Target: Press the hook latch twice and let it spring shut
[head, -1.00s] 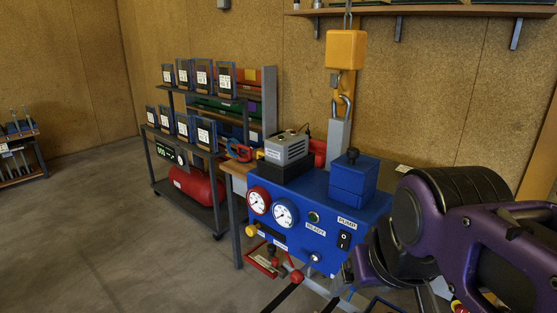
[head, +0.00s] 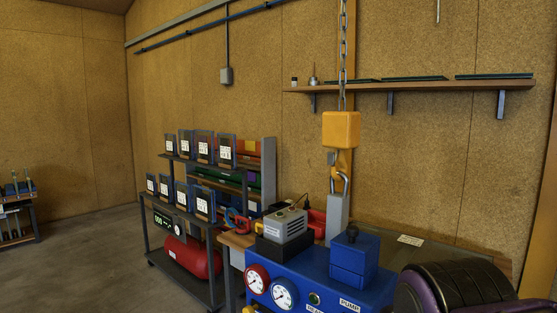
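A yellow hoist block (head: 341,130) hangs on a chain in front of the back wall. Below it is a small grey metal hook (head: 342,182), close to the top of a light grey upright piece (head: 338,220). The hook's latch is too small to make out, so I cannot tell whether it is open or shut. I also cannot tell whether the hook touches the upright piece. Only a black and purple part of my arm shows at the lower right. My gripper is out of view.
A blue pump unit (head: 312,276) with two gauges stands below and in front of the hook. A grey box (head: 286,227) sits on its left. A shelf rack (head: 205,165) with several framed panels stands further left. A wall shelf (head: 420,87) is at upper right.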

